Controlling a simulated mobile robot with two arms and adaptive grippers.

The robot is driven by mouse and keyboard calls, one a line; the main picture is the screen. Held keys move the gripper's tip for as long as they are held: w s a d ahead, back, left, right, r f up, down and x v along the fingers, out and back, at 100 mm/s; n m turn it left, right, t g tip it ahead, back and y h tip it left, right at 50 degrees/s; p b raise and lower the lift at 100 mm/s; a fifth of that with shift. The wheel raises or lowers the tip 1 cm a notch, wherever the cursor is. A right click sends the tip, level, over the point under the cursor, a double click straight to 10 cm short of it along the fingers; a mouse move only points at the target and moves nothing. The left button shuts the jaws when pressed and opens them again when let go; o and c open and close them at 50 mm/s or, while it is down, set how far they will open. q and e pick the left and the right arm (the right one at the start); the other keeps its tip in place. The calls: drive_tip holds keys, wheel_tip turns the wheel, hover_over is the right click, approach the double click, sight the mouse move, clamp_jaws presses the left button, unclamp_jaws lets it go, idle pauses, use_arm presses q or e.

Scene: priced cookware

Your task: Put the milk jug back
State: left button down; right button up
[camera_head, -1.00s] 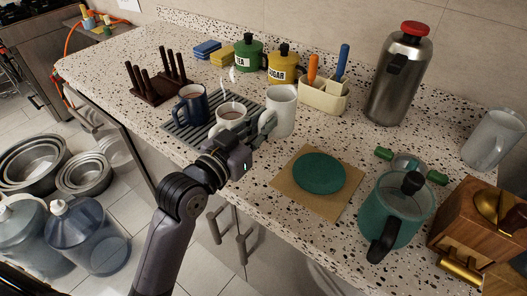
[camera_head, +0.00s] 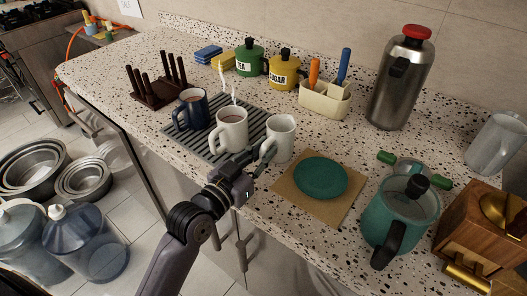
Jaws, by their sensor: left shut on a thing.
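The milk jug (camera_head: 281,140) is white and upright, at the right edge of the striped grey mat (camera_head: 204,151) on the speckled counter. My left gripper (camera_head: 267,150) is shut on its near left side, and the fingers hide part of the jug. The jug's base is at or close to the counter surface; I cannot tell whether it touches. My right gripper is not in view.
A white steaming mug (camera_head: 232,130) stands close left of the jug, with a dark blue mug (camera_head: 191,112) beyond. A green round pad (camera_head: 321,175) lies to the right on a brown square (camera_head: 300,205). A teal kettle (camera_head: 398,215) stands at the front right.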

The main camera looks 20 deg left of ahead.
use_arm(q)
drive_tip(key=c, duration=1.6)
unclamp_jaws()
drive_tip(key=b+v, duration=0.1)
drive_tip(key=v, duration=0.8)
drive_tip(key=shift+f, duration=0.1)
drive_tip(key=shift+s+a+r+p, duration=0.15)
drive_tip(key=shift+s+r+p, duration=0.15)
drive_tip(key=shift+s, duration=0.2)
drive_tip(key=shift+p+v, duration=0.5)
drive_tip(key=shift+v, duration=0.5)
drive_tip(key=shift+f, duration=0.1)
